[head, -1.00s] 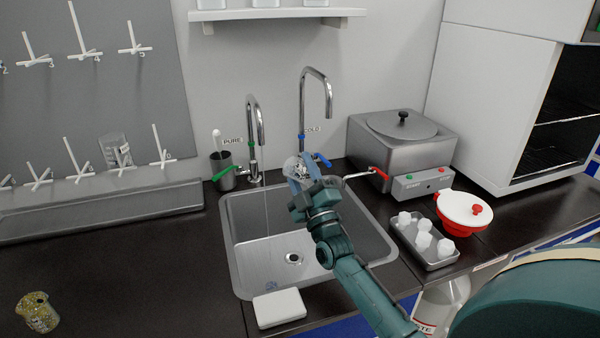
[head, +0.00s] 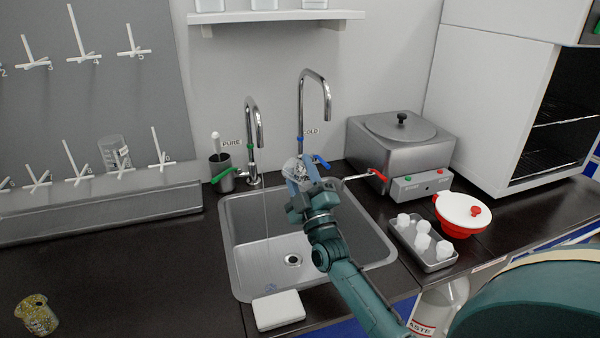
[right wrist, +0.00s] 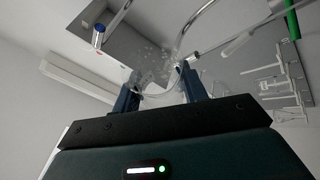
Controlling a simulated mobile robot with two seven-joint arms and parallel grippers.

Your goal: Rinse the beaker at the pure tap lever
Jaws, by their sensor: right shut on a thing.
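The clear beaker (head: 295,170) is in my right gripper (head: 301,184), above the back of the sink (head: 234,268) near the cold tap. The fingers are shut on it. In the right wrist view the beaker (right wrist: 155,68) is between the fingertips (right wrist: 160,88), with droplet-like specks on it; its exact tilt is hard to tell. The pure tap (head: 251,130), with its green lever (head: 221,175), stands to the left of the beaker. A thin pale line like running water drops from its spout into the sink, apart from the beaker. My left gripper is out of view.
The cold tap (head: 326,100) with its blue lever (head: 321,161) is close behind the gripper. A steel bath (head: 400,150) with a red-handled tap stands right. A white block (head: 278,310) lies at the sink's front edge.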

